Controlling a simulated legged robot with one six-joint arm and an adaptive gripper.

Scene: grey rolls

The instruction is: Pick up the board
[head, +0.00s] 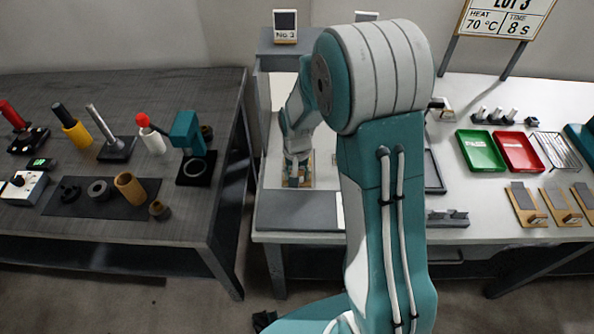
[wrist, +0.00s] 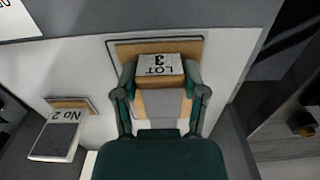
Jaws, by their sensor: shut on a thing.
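The board (wrist: 118,50) is a tan wooden piece with a grey patch (wrist: 160,104) and a raised white block (wrist: 158,66) marked "LOT 3". In the wrist view my gripper (wrist: 159,76) has one finger on each side of this block and is shut on it. In the head view the board (head: 305,183) shows under my gripper (head: 297,174) on the white worktop, partly hidden by the fingers. I cannot tell whether the board touches the surface below.
A "No 2" marker (wrist: 55,135) stands left of the board in the wrist view. In the head view, a green tray (head: 480,150), a red tray (head: 518,151) and similar wooden boards (head: 527,205) lie at right. A dark table (head: 215,100) with tools stands at left.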

